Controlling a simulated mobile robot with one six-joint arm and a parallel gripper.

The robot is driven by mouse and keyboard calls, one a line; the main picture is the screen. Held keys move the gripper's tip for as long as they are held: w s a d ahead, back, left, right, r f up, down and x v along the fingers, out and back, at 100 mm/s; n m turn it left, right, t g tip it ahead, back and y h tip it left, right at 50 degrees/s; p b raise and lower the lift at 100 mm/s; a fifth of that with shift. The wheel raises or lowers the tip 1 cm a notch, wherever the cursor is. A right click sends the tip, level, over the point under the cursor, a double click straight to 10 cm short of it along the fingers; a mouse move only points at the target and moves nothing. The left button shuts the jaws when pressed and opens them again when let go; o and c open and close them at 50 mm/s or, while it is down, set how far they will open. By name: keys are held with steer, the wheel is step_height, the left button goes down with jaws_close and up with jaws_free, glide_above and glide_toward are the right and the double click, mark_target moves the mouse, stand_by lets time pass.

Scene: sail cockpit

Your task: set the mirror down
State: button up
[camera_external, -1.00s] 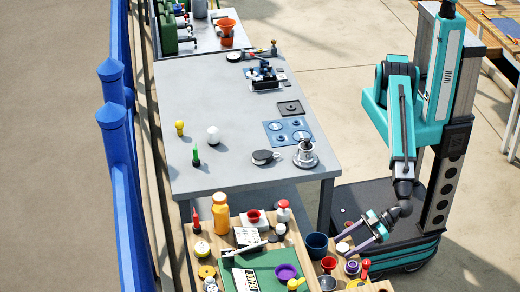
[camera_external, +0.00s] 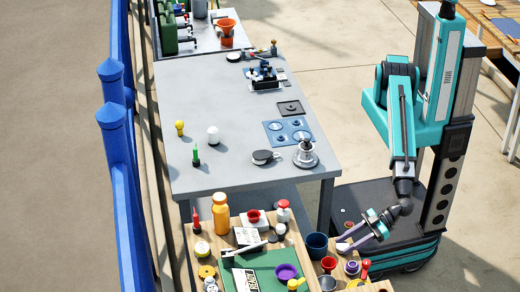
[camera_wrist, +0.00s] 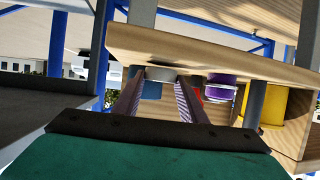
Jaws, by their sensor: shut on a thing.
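The mirror (camera_external: 343,247) is a small pale disc at the tips of my gripper (camera_external: 350,241), by the right edge of the wooden worktop in the external view. My gripper is shut on it. In the wrist view, the two striped fingers of my gripper (camera_wrist: 160,90) point away from the camera, and the grey-white side of the mirror (camera_wrist: 160,73) shows between their tips. It is close to the wooden edge there. I cannot tell whether it touches the wood.
A dark blue pot (camera_external: 317,245), a red funnel-like cup (camera_external: 329,264) and a red-topped item (camera_external: 365,268) crowd the wooden worktop (camera_external: 308,272) around my gripper. A green mat (camera_external: 262,272) lies further left. The grey table (camera_external: 230,110) behind has open room.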

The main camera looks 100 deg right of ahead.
steer(key=shift+d+r+b, duration=0.1)
steer(key=shift+r+b, duration=0.45)
steer(key=shift+r, duration=0.9)
steer(key=shift+s+d, duration=0.75)
steer(key=shift+d, duration=0.15)
steer(key=shift+s+d+r, duration=0.1)
steer(key=shift+s+d, duration=0.05)
steer(key=shift+d, duration=0.05)
steer(key=shift+r+p, duration=0.15)
steer(key=shift+p, duration=0.15)
steer(key=d+p, duration=0.1)
steer(key=p, duration=0.1)
steer(key=s+d+p, duration=0.1)
steer(key=p, duration=0.2)
steer(key=shift+s+r, duration=0.2)
steer(key=shift+s, duration=0.1)
steer(key=s+d+p, duration=0.6)
steer(key=d+p, duration=0.2)
steer(key=p, duration=0.4)
steer(key=shift+s+r+p, duration=0.25)
steer(key=shift+s+p, duration=0.05)
